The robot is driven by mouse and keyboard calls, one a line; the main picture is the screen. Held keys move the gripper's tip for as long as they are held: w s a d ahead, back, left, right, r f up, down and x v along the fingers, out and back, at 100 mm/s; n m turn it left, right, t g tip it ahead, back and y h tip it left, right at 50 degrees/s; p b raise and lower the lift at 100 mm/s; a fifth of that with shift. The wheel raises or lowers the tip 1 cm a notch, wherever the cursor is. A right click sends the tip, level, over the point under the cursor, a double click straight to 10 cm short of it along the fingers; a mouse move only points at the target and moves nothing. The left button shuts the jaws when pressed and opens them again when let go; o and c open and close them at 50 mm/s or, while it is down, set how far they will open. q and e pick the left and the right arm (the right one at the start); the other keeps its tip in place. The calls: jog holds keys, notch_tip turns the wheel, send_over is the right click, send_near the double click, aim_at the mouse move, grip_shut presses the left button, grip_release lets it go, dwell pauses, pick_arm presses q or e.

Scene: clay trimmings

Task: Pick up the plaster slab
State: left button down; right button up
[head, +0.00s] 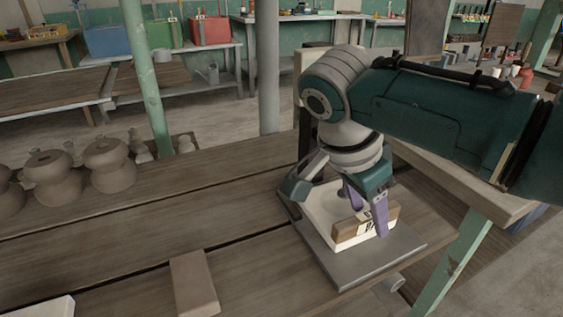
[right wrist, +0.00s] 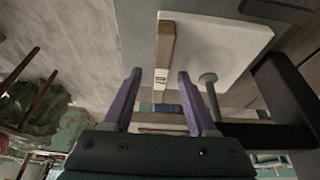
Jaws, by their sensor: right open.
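The plaster slab (head: 322,207) is a pale, flat block with a brown wooden strip (head: 350,233) along its near edge; dark marks show on the strip. It lies on a grey board (head: 345,270) at the table's right end. My right gripper (head: 369,221) is over the slab's near edge, its purple fingers pointing down on either side of the strip. In the right wrist view the gripper (right wrist: 158,73) is open, with the strip (right wrist: 164,50) between and beyond the fingertips and the slab (right wrist: 220,45) to the right. Contact is not visible. My left gripper is out of view.
The wooden table (head: 150,225) holds a brown block (head: 193,283) in front and several brown clay pots (head: 108,165) at the left. A green post (head: 150,80) stands behind. The table's middle is mostly clear.

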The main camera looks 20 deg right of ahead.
jog(key=shift+f, duration=0.2)
dwell(0.6)
jog(key=shift+c, duration=0.4)
grip_shut()
dwell(1.0)
